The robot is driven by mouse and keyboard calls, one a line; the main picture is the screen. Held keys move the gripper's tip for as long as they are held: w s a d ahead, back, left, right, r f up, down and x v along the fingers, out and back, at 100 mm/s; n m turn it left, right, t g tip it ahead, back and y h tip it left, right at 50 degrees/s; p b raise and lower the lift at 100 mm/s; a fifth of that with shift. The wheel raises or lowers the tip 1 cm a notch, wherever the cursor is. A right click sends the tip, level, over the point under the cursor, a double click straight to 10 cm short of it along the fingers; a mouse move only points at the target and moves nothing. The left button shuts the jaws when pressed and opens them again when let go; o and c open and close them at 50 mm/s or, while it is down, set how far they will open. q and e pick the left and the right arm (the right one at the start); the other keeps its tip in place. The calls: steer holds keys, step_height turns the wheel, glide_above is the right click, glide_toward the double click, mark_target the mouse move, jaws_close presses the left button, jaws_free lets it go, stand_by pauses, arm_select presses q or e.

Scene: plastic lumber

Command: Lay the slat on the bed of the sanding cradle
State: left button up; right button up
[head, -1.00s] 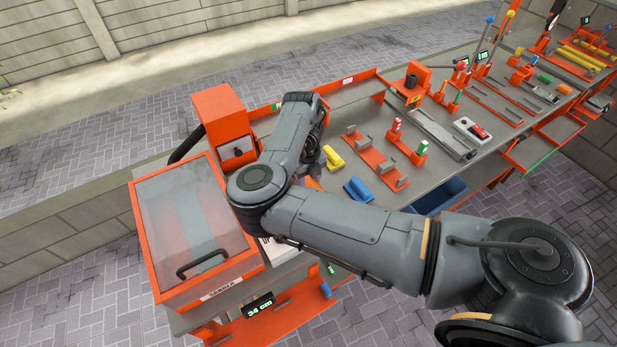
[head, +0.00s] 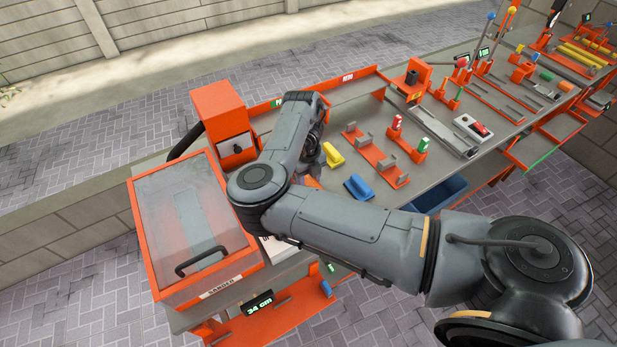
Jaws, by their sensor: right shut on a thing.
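My right arm crosses the middle of the head view, and my right gripper (head: 313,152) points down over the bench beside the orange machine. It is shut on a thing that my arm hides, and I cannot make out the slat. An orange box with a clear lid (head: 160,210) and black handle stands at the left. Its front label seems to read SANDER, and a pale blue-grey strip (head: 192,222) shows through the lid. I cannot tell for certain which fixture is the sanding cradle. An orange strip with grey uprights (head: 378,160) lies right of the gripper. My left gripper is out of view.
A yellow block (head: 334,154) lies close to the right gripper, with a blue block (head: 359,187) nearer. An upright orange machine (head: 222,120) stands behind the box. A display (head: 260,303) reads 34 cm. A dark blue bin (head: 441,195) hangs at the bench's front edge.

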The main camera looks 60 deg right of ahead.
steer(key=shift+f, duration=0.3)
steer(key=o, duration=1.2)
steer(key=shift+r, duration=0.1)
steer(key=shift+o, duration=0.4)
step_height(320, 180, up, 11)
steer(key=p, duration=0.1)
steer(key=shift+p, duration=0.4)
